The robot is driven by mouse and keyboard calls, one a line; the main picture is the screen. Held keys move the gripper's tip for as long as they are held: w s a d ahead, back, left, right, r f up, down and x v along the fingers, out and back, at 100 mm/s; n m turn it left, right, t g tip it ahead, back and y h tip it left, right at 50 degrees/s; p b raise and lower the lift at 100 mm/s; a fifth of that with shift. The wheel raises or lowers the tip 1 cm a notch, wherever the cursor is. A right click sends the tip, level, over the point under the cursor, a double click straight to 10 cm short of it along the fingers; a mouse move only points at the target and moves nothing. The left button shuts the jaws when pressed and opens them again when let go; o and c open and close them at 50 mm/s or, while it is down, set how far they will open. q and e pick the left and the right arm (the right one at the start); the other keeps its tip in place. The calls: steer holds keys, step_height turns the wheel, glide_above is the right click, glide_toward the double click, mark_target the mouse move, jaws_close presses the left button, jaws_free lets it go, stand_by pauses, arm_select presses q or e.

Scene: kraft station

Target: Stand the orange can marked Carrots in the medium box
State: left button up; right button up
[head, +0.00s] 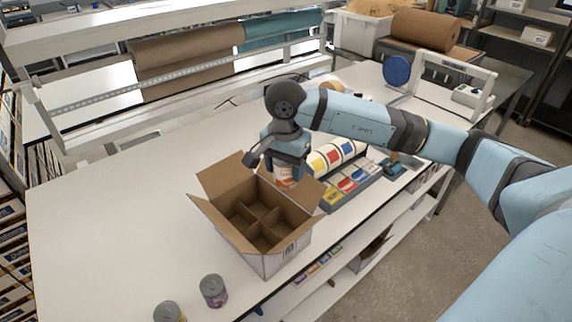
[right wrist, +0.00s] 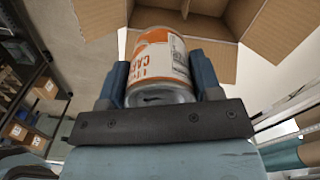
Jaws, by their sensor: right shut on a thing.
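The orange and white can (head: 284,181) is in my right gripper (head: 285,170); in the right wrist view the can (right wrist: 158,58) sits between the two fingers, its label partly readable as "CA…". The open cardboard box (head: 291,251) stands on the table with its flaps out and dividers making several compartments, which look empty. In the head view the can is at the box's far right rim, its lower part hidden by a flap. In the right wrist view the box (right wrist: 205,27) lies beyond the can. My left gripper is not in view.
Two other cans stand near the table's front edge, one pinkish (head: 213,291) and one yellowish (head: 170,312). The table left of the box is clear.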

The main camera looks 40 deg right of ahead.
mark_target(285, 186)
steer(key=shift+a+f, duration=0.15)
steer(key=shift+f, duration=0.2)
steer(key=shift+f+b, duration=0.4)
steer(key=shift+f, duration=0.2)
step_height(285, 186, down, 2)
steer(key=shift+f+b, duration=0.1)
steer(key=shift+b, duration=0.25)
steer(key=shift+f+b, duration=0.3)
steer(key=shift+f, duration=0.6)
arm_select(q)
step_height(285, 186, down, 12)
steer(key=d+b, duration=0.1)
steer(key=b, duration=0.8)
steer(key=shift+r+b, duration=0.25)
steer(key=shift+b, duration=0.15)
arm_select(e)
step_height(285, 186, down, 11)
steer(key=shift+f, duration=0.1)
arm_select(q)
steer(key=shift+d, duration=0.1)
